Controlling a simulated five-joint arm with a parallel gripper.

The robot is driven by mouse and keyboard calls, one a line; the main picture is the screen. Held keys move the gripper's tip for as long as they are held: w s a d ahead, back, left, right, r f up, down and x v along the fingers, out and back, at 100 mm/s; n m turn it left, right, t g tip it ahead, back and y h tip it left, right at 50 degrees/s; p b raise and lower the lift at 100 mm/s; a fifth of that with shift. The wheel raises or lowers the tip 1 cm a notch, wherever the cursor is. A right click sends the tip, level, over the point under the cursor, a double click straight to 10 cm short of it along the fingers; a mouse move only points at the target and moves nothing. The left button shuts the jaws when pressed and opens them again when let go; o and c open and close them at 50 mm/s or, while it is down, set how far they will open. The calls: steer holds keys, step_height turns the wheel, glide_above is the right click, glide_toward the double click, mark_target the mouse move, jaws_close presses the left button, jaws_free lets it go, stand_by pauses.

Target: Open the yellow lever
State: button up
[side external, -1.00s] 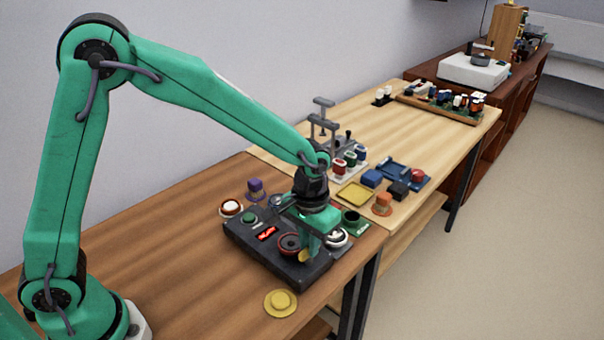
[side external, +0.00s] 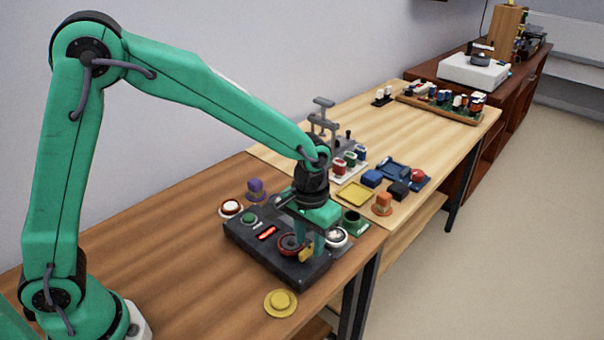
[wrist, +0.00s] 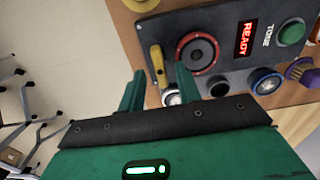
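The yellow lever (side external: 306,254) sits at the near right end of the black speaker test box (side external: 262,254). In the wrist view the lever (wrist: 158,66) is a long yellow bar, close to the red-ringed speaker (wrist: 197,52). My gripper (side external: 310,246) points down over that end of the box. In the wrist view my gripper (wrist: 160,70) is open, with one finger on each side of the lever's lower part. The fingers look apart from the lever; their height above it is hard to tell. My gripper partly hides the box's right end in the side view.
The box bears a lit red READY display (wrist: 248,38) and a green button (wrist: 291,32). A yellow round button (side external: 281,302) lies at the table's front edge. A red-and-white button (side external: 231,208), purple knob (side external: 256,189) and green-based part (side external: 353,222) stand nearby. The table's left is clear.

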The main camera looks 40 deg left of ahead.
mark_target(309, 247)
steer(key=shift+r, duration=3.4)
steer(key=shift+s+a+r, duration=0.15)
steer(key=shift+a+r, duration=0.15)
steer(key=s+a+r+t, duration=0.2)
steer(key=s+a+r, duration=0.2)
steer(key=s+a, duration=0.3)
steer(key=s+a+r+t, duration=0.3)
steer(key=s+a+r, duration=0.2)
steer(key=s, duration=0.5)
steer(key=a, duration=0.2)
steer(key=shift+s+a+t, duration=0.15)
steer(key=shift+a+t, duration=0.15)
